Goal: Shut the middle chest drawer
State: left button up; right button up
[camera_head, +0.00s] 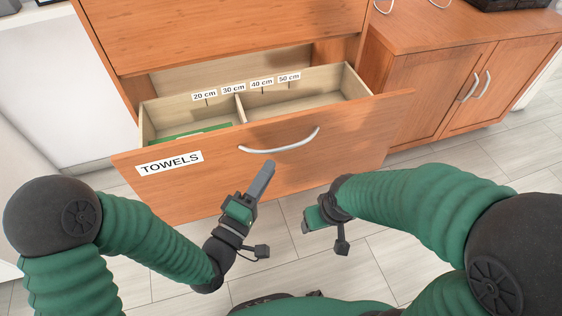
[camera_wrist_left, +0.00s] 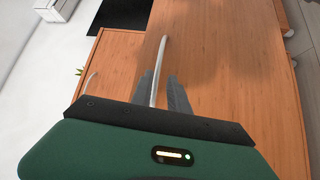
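The open chest drawer (camera_head: 215,185) has an orange wood front with a TOWELS label and a curved silver handle (camera_head: 280,145). It stands pulled out below another wooden front. My left gripper (camera_head: 265,172) points at the drawer front just below the handle. In the left wrist view, the grey fingers (camera_wrist_left: 160,88) show on both sides of the handle (camera_wrist_left: 160,65); whether they touch the front or the handle is unclear.
The drawer holds a divider, length labels and a green item (camera_head: 190,134) at the left. A wooden cabinet (camera_head: 425,95) with two doors stands to the right. A white wall or unit (camera_head: 50,90) is at the left. Tiled floor (camera_head: 440,235) is open at the right.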

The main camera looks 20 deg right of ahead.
aim_at(282, 149)
pick_arm(q)
jog(key=b+x, duration=0.1)
jog(key=x, duration=0.6)
jog(key=shift+w+d+r, duration=0.15)
jog(key=shift+w+d, duration=0.1)
jog(key=shift+d, duration=0.05)
jog(key=shift+c, duration=0.2)
grip_shut()
jog(key=shift+f, duration=0.2)
dwell(0.5)
